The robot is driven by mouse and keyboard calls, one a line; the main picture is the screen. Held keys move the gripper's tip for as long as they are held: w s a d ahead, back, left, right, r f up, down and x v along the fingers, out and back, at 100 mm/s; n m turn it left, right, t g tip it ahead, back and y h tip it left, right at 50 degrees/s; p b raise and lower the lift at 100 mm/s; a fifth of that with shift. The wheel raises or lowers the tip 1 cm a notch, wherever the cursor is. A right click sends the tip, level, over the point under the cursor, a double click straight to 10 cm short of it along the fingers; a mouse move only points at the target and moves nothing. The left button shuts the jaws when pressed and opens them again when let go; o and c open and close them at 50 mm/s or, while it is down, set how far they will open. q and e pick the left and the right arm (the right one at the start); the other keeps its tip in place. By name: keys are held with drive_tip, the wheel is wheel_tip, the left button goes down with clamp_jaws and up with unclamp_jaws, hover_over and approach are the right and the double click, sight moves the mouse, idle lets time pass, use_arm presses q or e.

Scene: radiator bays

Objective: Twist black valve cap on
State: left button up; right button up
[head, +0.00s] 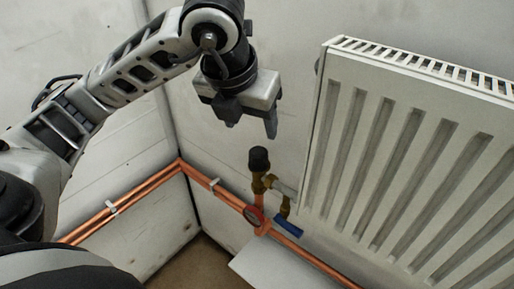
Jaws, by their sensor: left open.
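The black valve cap (259,160) sits on top of the brass valve (259,184) beside the radiator's left edge. It looks upright; whether it is seated or threaded I cannot tell. My left gripper (250,128) is open and empty, pointing down above the cap, slightly to its left in the picture and apart from it. My right gripper is not in view.
The white radiator (318,140) fills the right side. Copper pipes (150,183) run along the walls. A white panel (275,270) lies below.

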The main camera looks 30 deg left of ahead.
sight(258, 152)
use_arm(q)
drive_tip(key=x, duration=1.1)
drive_tip(key=shift+f, duration=0.1)
drive_tip(key=c, duration=1)
drive_tip(key=shift+c, duration=0.2)
drive_tip(key=shift+f+b, duration=0.15)
drive_tip(key=shift+b, duration=0.5)
